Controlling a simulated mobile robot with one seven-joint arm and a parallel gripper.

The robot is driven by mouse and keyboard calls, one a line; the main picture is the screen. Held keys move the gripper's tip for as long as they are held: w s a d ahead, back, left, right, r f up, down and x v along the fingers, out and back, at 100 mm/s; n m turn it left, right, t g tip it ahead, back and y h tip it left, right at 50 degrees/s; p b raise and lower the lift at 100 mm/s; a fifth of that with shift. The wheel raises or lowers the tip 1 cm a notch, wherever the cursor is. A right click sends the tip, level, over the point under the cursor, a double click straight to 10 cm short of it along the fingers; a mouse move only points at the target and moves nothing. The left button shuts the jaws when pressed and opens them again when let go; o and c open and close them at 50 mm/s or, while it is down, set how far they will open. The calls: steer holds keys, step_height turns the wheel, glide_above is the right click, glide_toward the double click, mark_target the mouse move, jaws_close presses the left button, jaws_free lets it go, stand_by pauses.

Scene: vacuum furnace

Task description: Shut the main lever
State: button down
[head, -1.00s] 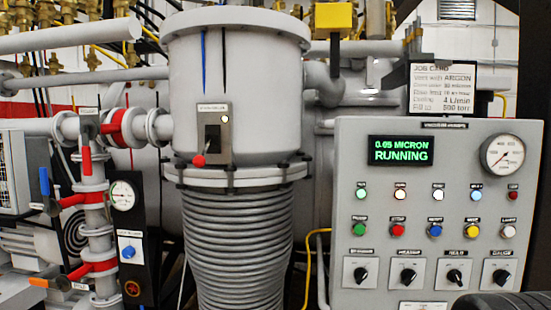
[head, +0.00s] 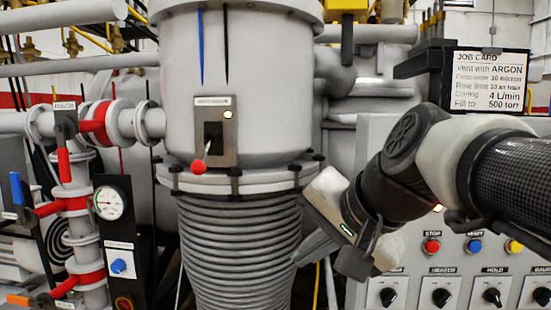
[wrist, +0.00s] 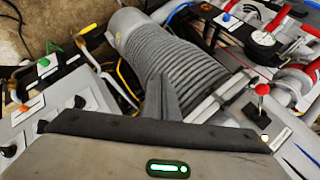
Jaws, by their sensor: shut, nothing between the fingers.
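A lever with a red ball knob (head: 198,167) projects from a dark slot in a grey plate (head: 226,150) on the front of the large chamber. The knob hangs at the plate's lower left, with the lever angled down. The plate's label is too small to read. The red knob also shows at the right of the wrist view (wrist: 262,89). My gripper (head: 303,253) is shut and empty, to the right of the knob and lower in the head view, apart from it. In the wrist view its fingers (wrist: 160,90) are together in front of the ribbed bellows.
The ribbed bellows (head: 236,250) is below the chamber. At left, a pipe carries a red handle (head: 64,165) and a blue handle (head: 17,188), beside a gauge (head: 109,203). A control panel (head: 415,265) stands at right, partly hidden by my arm. A job card (head: 489,82) is above.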

mark_target(203, 156)
steer(key=w+a+r+m+y+p, duration=0.1)
steer(key=w+a+r+m+y, duration=0.1)
steer(key=w+r+m, duration=0.2)
steer(key=w+a+r+m+y+p, duration=0.1)
steer(key=w+a+r+m+y, duration=0.2)
steer(key=w+r, duration=0.3)
step_height(203, 156, up, 3)
steer(key=shift+a+f+m+y+p, duration=0.1)
steer(key=shift+a+m+y+p, duration=0.2)
steer(key=shift+m+p, duration=0.1)
steer(key=w+a+f, duration=0.2)
steer(key=w+a, duration=0.2)
steer(key=a, duration=0.6)
steer(key=shift+a+f, duration=0.3)
steer(key=shift+f, duration=0.05)
steer(key=shift+r, duration=0.1)
